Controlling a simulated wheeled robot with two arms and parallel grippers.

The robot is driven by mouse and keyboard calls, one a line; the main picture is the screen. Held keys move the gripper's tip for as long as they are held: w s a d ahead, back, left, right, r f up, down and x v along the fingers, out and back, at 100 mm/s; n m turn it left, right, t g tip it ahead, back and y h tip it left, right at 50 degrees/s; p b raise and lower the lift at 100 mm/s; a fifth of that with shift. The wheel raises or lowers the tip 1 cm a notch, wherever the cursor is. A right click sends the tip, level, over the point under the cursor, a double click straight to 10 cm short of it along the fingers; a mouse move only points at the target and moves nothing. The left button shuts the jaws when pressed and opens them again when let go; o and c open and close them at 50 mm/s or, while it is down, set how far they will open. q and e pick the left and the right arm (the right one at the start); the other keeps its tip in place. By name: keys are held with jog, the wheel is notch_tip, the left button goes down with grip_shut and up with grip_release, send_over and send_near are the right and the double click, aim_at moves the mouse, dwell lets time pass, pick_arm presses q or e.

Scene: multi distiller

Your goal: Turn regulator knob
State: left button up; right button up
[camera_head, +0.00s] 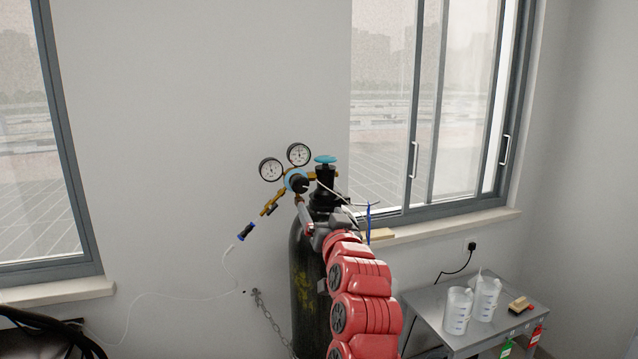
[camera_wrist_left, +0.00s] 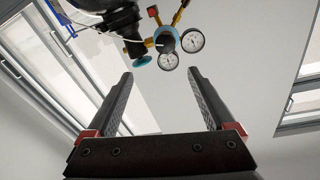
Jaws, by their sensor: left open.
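The regulator (camera_head: 293,178) has a blue ring, brass fittings and two round gauges, and is mounted at the top of a dark gas cylinder (camera_head: 308,290). Its black knob (camera_head: 299,185) faces my side. In the left wrist view the regulator knob (camera_wrist_left: 165,43) appears at the top, beyond the fingertips. My left gripper (camera_head: 301,206) is just below the knob in the head view. In the left wrist view the left gripper (camera_wrist_left: 161,73) is open, with nothing between its fingers. My red arm hides part of the cylinder. The right gripper is not in view.
A cyan valve handwheel (camera_head: 325,159) sits on the cylinder top, close to the regulator. A blue-handled hose end (camera_head: 246,232) hangs at the left. A chain (camera_head: 268,315) runs beside the cylinder. A grey table (camera_head: 440,310) with two clear beakers stands at the right.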

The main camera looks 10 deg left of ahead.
aim_at(301, 187)
pick_arm(q)
jog(key=shift+n+g, duration=0.4)
jog(key=shift+n, duration=0.1)
jog(key=p+x, duration=0.1)
jog(key=x, duration=0.4)
jog(key=p+x, duration=0.2)
jog(key=x, duration=0.4)
jog(key=p+x, duration=0.2)
jog(key=x, duration=0.3)
jog(key=shift+w+a+r, duration=0.15)
jog(key=shift+a+r, duration=0.2)
jog(key=shift+a, duration=0.2)
